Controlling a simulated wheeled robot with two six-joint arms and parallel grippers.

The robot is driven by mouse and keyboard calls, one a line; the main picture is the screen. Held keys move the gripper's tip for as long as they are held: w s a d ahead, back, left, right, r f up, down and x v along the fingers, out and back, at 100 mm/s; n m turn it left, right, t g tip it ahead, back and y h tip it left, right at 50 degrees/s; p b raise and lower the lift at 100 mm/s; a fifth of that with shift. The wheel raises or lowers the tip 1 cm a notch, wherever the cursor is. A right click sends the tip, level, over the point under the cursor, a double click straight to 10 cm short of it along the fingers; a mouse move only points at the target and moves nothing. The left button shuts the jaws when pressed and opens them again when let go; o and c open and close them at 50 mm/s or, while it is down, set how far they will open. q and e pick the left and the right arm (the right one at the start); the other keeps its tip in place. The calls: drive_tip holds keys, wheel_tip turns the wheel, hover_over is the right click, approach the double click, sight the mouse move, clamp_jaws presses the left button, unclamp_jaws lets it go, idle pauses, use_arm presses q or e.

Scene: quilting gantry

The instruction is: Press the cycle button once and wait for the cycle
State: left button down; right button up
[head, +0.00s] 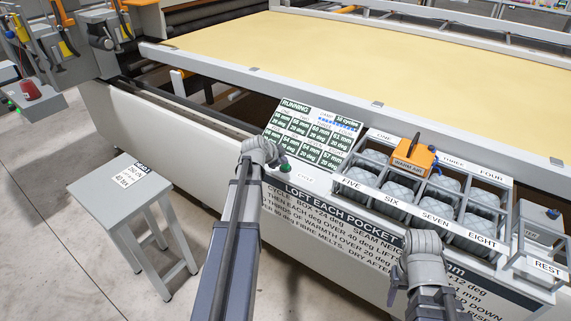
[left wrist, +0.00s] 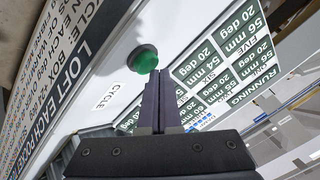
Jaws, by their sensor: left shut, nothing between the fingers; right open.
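The green cycle button (head: 285,168) sits on the sloped front panel, just above the word CYCLE. The status display (head: 312,132) reads RUNNING, with several mm and deg readings in green boxes. My right gripper (head: 422,242) is low in front of the panel, its fingers hidden by its wrist.
A rack (head: 427,205) of numbered pockets holds grey quilted pieces, with an orange warm-air tool (head: 413,157) on it. A REST holder (head: 540,240) stands at right. A grey stool (head: 122,187) stands left on open floor. The yellow quilt bed (head: 370,65) lies behind.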

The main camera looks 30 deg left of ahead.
sight(283, 167)
use_arm(q)
drive_tip(key=shift+r, duration=0.5)
wheel_tip(283, 167, up, 5)
drive_tip(key=p, duration=0.5)
